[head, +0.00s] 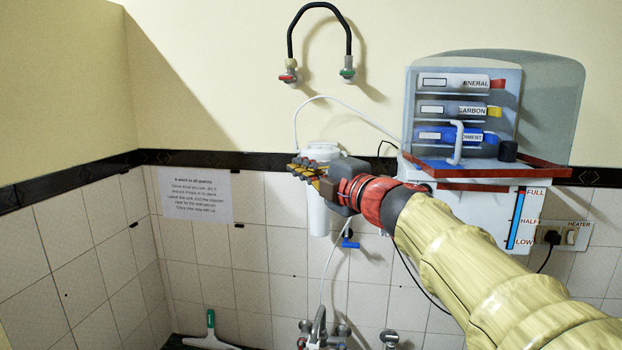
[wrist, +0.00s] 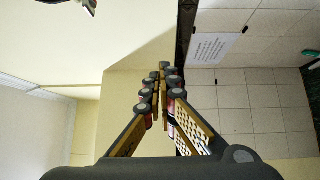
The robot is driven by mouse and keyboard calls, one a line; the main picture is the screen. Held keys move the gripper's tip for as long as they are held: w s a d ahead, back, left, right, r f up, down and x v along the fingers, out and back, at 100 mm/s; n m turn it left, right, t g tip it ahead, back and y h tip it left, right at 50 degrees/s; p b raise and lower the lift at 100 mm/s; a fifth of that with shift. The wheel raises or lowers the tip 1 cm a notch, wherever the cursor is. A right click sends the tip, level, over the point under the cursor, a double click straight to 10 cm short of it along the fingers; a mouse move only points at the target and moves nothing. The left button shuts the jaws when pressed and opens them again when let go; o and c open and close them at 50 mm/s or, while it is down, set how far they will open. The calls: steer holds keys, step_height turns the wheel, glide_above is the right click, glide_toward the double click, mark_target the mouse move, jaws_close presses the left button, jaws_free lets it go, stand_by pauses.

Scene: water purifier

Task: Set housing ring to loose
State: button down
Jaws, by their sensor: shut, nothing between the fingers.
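The white cylindrical filter housing (head: 319,215) hangs upright on the tiled wall in the head view, with a white cap (head: 318,151) at its top. My gripper (head: 296,168) is in front of its upper part, so the band where a housing ring could sit is hidden. I cannot tell the ring's state or whether the gripper touches the housing. In the wrist view my gripper (wrist: 164,74) has its fingertips together with nothing between them. The housing does not show clearly in that view.
The purifier unit (head: 463,110) with labelled cartridges and a level gauge is at the right. A white tube (head: 350,106) runs from it towards the housing. A black hose (head: 320,8) is above, a blue valve (head: 349,243) below, and taps (head: 320,325) lower still. A paper notice (head: 195,196) is on the left.

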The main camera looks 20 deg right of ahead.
steer(key=w+d+f+m+h, duration=0.2)
steer(key=d+f+h, duration=0.1)
steer(key=d, duration=0.2)
steer(key=w, duration=1)
steer(key=s+d, duration=0.2)
steer(key=d, duration=0.1)
steer(key=shift+d+f+p, duration=0.1)
steer(key=shift+p, duration=0.2)
steer(key=shift+s, duration=0.1)
steer(key=shift+s+d+p, duration=0.25)
steer(key=shift+d+p, duration=0.25)
steer(key=shift+d, duration=0.45)
